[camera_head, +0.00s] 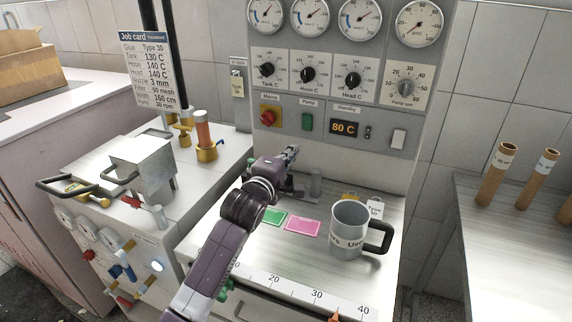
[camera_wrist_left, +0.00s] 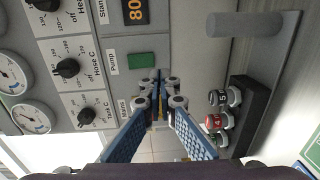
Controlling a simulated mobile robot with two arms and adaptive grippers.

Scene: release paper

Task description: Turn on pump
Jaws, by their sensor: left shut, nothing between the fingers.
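The green pump switch (camera_head: 307,121) sits on the grey control panel (camera_head: 275,146) under the label "Pump", between the red mains knob (camera_head: 267,117) and the standby display (camera_head: 343,128). In the left wrist view the green switch (camera_wrist_left: 141,60) shows just above and left of the fingertips. My left gripper (camera_head: 292,150) is in front of the panel, below the pump switch. Its fingers (camera_wrist_left: 159,80) are together with nothing between them. I cannot tell whether the tips touch the panel. The pump rpm dial (camera_head: 405,87) is at the panel's right. My right gripper is out of view.
A grey mug (camera_head: 347,232) stands on the metal worktop, right of my left arm. Green (camera_head: 273,216) and pink (camera_head: 303,226) cards lie beside it. A small rack of numbered knobs (camera_wrist_left: 239,120) is near the gripper. A metal tank (camera_head: 146,170) is at left.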

